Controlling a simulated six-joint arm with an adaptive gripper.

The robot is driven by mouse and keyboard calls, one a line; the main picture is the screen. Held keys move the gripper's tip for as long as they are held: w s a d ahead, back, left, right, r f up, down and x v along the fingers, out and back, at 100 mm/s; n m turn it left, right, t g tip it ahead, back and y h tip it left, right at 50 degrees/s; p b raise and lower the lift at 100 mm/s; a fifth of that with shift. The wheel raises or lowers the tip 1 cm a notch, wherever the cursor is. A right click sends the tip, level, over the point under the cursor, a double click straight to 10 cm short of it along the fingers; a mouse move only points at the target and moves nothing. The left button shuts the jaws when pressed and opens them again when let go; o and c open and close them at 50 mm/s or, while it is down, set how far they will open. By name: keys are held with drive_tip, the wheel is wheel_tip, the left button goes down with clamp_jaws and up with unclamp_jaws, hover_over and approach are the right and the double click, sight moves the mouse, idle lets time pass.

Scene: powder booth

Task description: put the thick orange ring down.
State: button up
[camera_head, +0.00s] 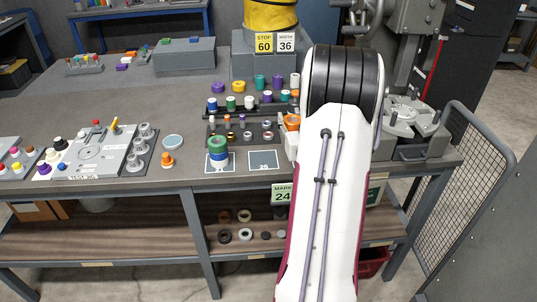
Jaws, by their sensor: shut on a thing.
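My white arm (330,190) rises across the right middle of the view and covers part of the workbench. My gripper is not visible; the arm hides that area. An orange piece (292,122) shows just left of the arm, above a white part; I cannot tell whether it is the thick orange ring or whether anything holds it. A smaller orange piece (167,160) stands on the bench at centre left. A green and blue ring stack (218,147) stands on a marked pad beside another dark pad (264,161) labelled 25.
Racks of coloured spools (231,103) and small rings stand behind the pads. A grey fixture (100,150) with knobs is at left and a grey machine (412,122) at right. Several rings (245,234) lie on the lower shelf.

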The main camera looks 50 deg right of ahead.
drive_tip(key=w+a+f+n+t+y, duration=0.1)
drive_tip(key=w+a, duration=0.5)
drive_tip(key=a, duration=0.1)
drive_tip(key=shift+f+n+t+y, duration=0.25)
drive_tip(key=shift+n+t+y, duration=0.05)
drive_tip(key=shift+n+y, duration=0.1)
hover_over(263, 160)
drive_tip(key=shift+f, duration=2.95)
drive_tip(key=shift+f, duration=2.05)
drive_tip(key=shift+f, duration=0.15)
drive_tip(key=o, duration=1.3)
